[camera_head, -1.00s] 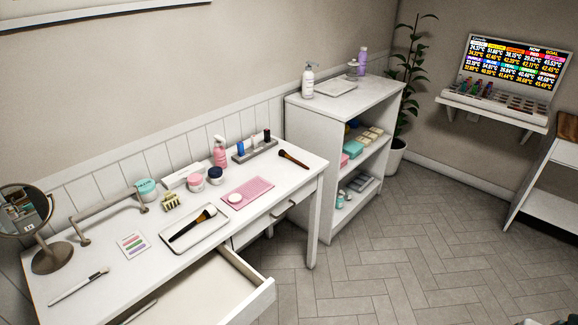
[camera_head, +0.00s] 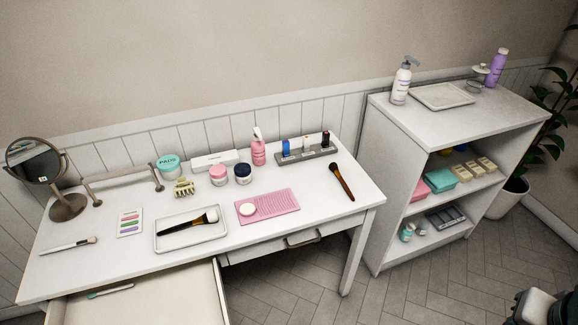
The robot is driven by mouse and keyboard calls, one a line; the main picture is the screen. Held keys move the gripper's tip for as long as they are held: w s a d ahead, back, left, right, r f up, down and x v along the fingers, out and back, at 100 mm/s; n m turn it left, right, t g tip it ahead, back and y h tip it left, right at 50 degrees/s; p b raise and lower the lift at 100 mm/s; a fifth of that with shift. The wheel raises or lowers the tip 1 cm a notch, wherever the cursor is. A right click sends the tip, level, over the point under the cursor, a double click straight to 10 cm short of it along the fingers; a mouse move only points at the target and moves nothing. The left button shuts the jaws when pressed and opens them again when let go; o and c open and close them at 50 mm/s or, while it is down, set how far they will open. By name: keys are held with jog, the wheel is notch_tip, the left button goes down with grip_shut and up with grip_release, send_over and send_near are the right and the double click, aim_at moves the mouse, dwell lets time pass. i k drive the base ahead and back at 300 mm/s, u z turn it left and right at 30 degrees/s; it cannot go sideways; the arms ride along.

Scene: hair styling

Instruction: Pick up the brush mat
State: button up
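The brush mat (camera_head: 282,204) is a flat pink ridged mat lying on the white table (camera_head: 110,262), right of the middle and near the front edge. My gripper is not clearly in view. A dark and light machine part (camera_head: 540,306) shows at the bottom right corner, far from the mat, and I cannot tell which part it is.
An open drawer (camera_head: 190,292) sticks out at the table's front left. Another brush (camera_head: 341,181) lies right of the mat. Jars, a pink pump bottle (camera_head: 258,152) and a grey holder (camera_head: 308,155) stand behind it. A white shelf unit (camera_head: 390,131) stands to the right.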

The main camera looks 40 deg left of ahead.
aim_at(254, 210)
jog(key=u, duration=0.75)
jog(key=i, duration=0.85)
jog(key=u, duration=1.4)
jog(key=i, duration=0.45)
jog(key=u, duration=0.4)
